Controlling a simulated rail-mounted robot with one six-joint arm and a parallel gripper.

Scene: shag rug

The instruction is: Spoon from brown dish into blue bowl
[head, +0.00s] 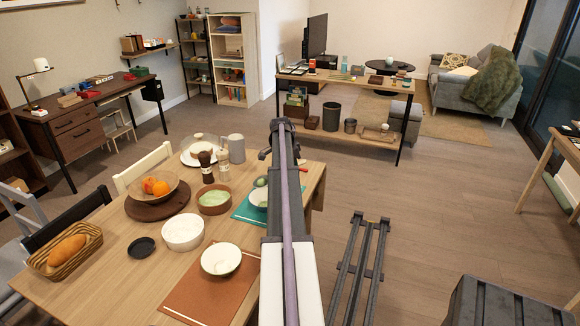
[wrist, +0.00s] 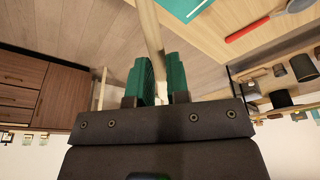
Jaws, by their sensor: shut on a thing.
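My gripper (wrist: 159,72), with teal finger pads, is shut on a pale wooden handle (wrist: 151,30) in the wrist view. It looks like the spoon's, but its far end is out of frame. In the head view my arm reaches out over the table's right end and hides the gripper's fingers and the spoon. The brown dish (head: 214,203), reddish brown with pale green inside, stands on the table left of my arm. I cannot make out a blue bowl in either view; my arm may hide it.
White bowls (head: 183,235) and (head: 221,261), a fruit bowl (head: 136,190), a bread basket (head: 42,262) and a small black dish (head: 141,248) crowd the table. A bowl (head: 259,198) sits on a teal mat (head: 242,213). A red-handled utensil (wrist: 248,29) shows in the wrist view.

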